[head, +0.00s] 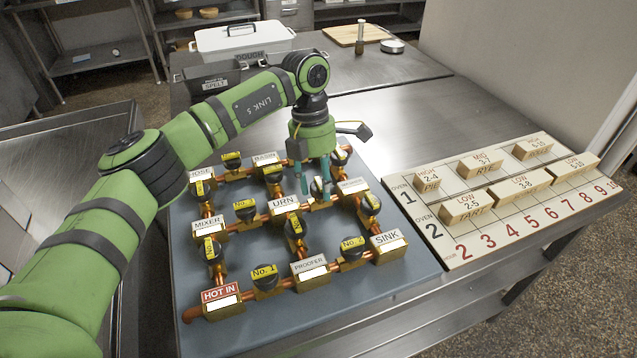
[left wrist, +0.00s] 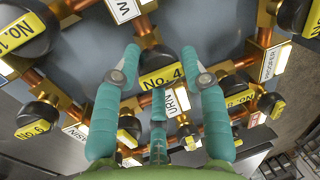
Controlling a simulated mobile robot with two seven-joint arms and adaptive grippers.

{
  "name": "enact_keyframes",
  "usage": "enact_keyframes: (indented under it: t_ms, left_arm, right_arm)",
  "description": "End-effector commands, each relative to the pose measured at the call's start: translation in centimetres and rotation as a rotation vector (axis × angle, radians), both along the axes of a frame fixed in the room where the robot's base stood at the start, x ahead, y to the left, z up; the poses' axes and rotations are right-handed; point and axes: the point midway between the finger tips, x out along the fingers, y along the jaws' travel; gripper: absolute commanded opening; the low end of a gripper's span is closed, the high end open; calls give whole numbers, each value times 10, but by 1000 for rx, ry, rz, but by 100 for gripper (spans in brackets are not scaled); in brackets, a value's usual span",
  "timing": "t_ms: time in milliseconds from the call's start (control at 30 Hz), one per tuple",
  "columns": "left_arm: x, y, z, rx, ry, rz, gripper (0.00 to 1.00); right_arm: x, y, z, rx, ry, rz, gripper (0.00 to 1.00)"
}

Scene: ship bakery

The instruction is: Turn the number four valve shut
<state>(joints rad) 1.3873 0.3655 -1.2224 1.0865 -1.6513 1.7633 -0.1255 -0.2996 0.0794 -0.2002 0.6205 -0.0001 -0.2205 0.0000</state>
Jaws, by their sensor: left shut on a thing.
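The number four valve is a black knob with a yellow "No. 4" tag (left wrist: 162,77). My right gripper is not in view.
Other black valves with yellow tags stand close around, such as No. 1 (head: 265,278) and No. 2 (head: 352,248), on a blue-grey panel (head: 345,285). An oven board (head: 500,225) with labelled blocks lies at right. Bare steel table (head: 400,125) is free behind the panel.

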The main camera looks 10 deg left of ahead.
Motion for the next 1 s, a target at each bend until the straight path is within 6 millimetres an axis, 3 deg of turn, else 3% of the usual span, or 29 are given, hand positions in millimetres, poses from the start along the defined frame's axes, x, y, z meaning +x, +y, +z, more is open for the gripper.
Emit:
enact_keyframes:
  t_ms: [400,433,467,500,833,1000]
  left_arm:
    - [0,2,-1,6,2,-6,10]
    - [0,2,-1,6,2,-6,47]
    - [0,2,-1,6,2,-6,59]
    - [0,2,-1,6,3,-5,63]
    - [0,1,1,2,0,-6,63]
    - [4,3,18,1,-3,-5,63]
  right_arm:
    - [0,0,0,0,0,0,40]
    - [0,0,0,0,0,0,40]
    - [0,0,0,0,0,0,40]
    - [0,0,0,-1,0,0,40]
    - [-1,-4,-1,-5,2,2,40]
    - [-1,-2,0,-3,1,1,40]
